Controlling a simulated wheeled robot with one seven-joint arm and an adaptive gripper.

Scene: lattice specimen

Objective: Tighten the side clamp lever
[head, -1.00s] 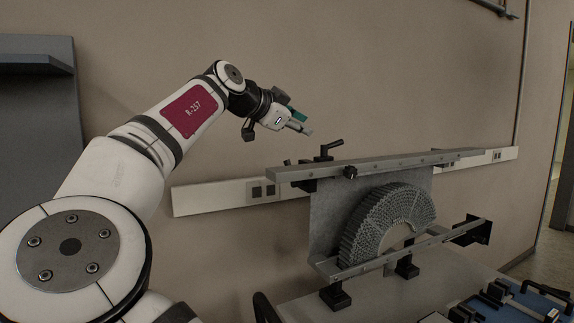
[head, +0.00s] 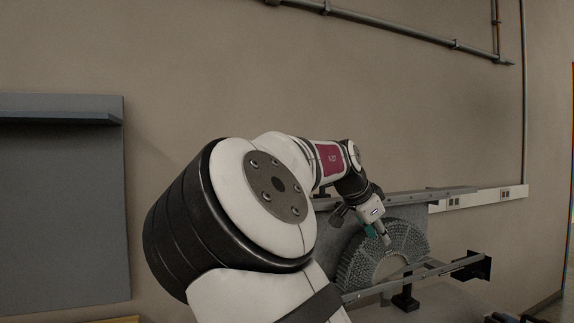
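The grey half-ring lattice specimen (head: 412,240) stands upright against a grey sheet, between an upper metal bar (head: 440,195) and a lower metal bar (head: 432,272). A black block (head: 478,267) sits at the right end of the lower bar. My gripper (head: 385,240) points downward in front of the specimen, below the upper bar. Its fingertips are small and dark here, so I cannot tell whether they are open or shut, or whether they touch the specimen. No clamp lever shows clearly; my arm covers the left part of the upper bar.
A black foot (head: 405,299) supports the lower bar on the pale table. A white outlet strip (head: 488,197) runs along the wall behind the fixture. Pipes (head: 400,28) run high on the wall. A grey panel with a shelf (head: 60,215) stands at the left.

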